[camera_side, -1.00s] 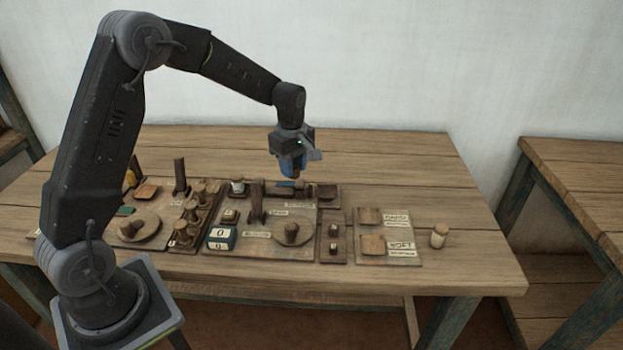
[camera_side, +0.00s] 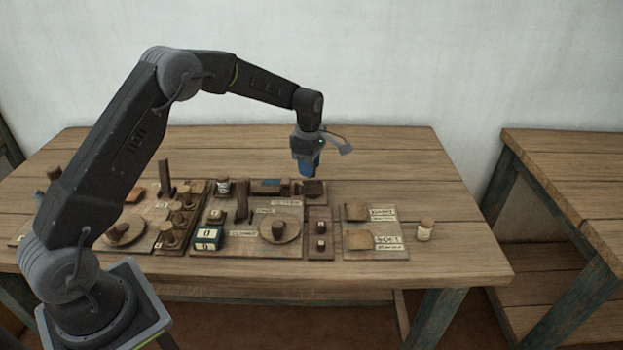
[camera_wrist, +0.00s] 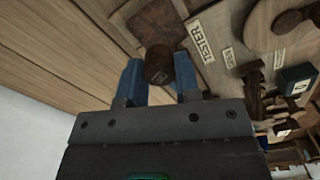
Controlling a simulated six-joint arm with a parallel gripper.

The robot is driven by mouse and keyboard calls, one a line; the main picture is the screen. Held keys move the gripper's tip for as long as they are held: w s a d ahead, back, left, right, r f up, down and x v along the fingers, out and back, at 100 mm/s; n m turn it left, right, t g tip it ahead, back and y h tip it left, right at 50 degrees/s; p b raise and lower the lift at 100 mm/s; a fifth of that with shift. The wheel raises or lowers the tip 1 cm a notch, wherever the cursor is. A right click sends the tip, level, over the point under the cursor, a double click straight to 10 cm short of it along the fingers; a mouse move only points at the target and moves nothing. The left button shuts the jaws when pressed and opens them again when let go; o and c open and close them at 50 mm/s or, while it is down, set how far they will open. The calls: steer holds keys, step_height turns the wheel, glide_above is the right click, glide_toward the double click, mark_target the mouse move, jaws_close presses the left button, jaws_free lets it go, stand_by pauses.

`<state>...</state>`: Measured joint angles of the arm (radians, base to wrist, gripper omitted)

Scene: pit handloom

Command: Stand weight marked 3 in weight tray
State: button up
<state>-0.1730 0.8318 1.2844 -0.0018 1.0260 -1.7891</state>
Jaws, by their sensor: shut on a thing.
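My gripper (camera_side: 308,172) is above the back right of the middle board. In the wrist view my gripper (camera_wrist: 160,75) has its blue fingers shut on a brown round weight (camera_wrist: 158,65). No number on the weight is readable. A dark brown square tray (camera_side: 314,188), which looks like the weight tray, lies just below the gripper at the board's back right corner. In the wrist view this tray (camera_wrist: 158,20) shows just beyond the weight, and I see nothing in it. The weight appears above the surface, apart from the tray; its lower end is hidden.
The tester board (camera_side: 285,215) carries a round disc with a knob (camera_side: 279,229), a post (camera_side: 242,200) and a number box (camera_side: 207,238). A jar (camera_side: 223,186) stands behind. Bare table lies behind.

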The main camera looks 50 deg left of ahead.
mark_target(311, 189)
steer(key=shift+w+d+f, duration=0.2)
steer(key=shift+d+f, duration=0.05)
steer(key=shift+f, duration=1.9)
steer(key=shift+f, duration=0.1)
steer(key=o, duration=1)
